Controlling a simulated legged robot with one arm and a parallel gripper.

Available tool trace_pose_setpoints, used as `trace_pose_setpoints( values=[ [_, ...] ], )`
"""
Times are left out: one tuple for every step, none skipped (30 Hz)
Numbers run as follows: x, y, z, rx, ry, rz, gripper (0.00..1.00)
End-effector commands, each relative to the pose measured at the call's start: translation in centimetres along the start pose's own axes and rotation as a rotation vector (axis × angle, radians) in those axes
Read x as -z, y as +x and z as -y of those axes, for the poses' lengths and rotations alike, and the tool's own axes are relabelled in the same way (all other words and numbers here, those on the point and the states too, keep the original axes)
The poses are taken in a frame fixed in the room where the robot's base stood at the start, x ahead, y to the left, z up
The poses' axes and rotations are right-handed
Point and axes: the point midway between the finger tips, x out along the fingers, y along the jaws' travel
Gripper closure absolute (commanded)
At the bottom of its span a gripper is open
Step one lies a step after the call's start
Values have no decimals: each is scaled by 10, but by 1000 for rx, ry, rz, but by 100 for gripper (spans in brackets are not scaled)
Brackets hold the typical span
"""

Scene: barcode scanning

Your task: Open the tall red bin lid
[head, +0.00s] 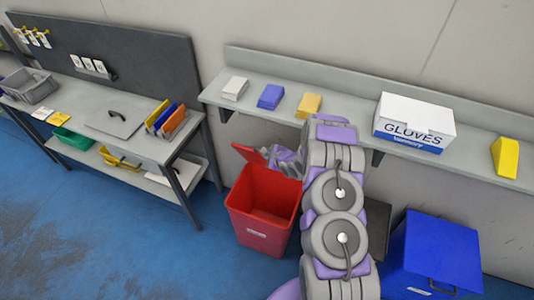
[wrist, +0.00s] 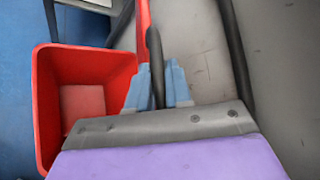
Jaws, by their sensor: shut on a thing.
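The tall red bin (head: 262,212) stands on the blue floor below the wall shelf. Its inside is visible from above, and it looks empty. Its red lid (head: 248,153) is raised at the back of the bin, partly hidden behind my gripper (head: 277,156). In the wrist view, the bin (wrist: 50,110) is at the left, its floor visible. The lid (wrist: 143,18) shows nearly edge-on there. My gripper (wrist: 152,88) is shut on the lid's dark handle (wrist: 154,48), which passes between its light-blue fingers.
A shelf (head: 350,112) above carries a GLOVES box (head: 413,125), several small stacks and a yellow block (head: 505,157). A blue bin (head: 435,258) with a closed lid stands right of my arm. A workbench (head: 90,108) with trays stands at left. Floor in front of the bench is clear.

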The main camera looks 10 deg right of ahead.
Motion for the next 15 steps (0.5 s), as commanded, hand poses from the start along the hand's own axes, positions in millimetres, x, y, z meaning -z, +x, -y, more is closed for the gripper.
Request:
trace_pose_setpoints(
  values=[
    [2, 0, -1, -2, 2, -3, 100],
    [2, 0, -1, -2, 2, -3, 100],
    [2, 0, -1, -2, 2, -3, 100],
    [1, 0, -1, -2, 2, -3, 80],
    [1, 0, -1, -2, 2, -3, 77],
    [1, 0, -1, -2, 2, -3, 73],
    [1, 0, -1, -2, 2, -3, 70],
    [1, 0, -1, -2, 2, -2, 68],
    [1, 0, -1, -2, 2, -2, 64],
    [1, 0, -1, -2, 2, -2, 62],
    [1, 0, -1, -2, 2, -2, 62],
    [1, 0, -1, -2, 2, -2, 62],
    [1, 0, -1, -2, 2, -2, 62],
    [1, 0, -1, -2, 1, -3, 62],
    [1, 0, -1, -2, 2, -3, 62]
  ],
)
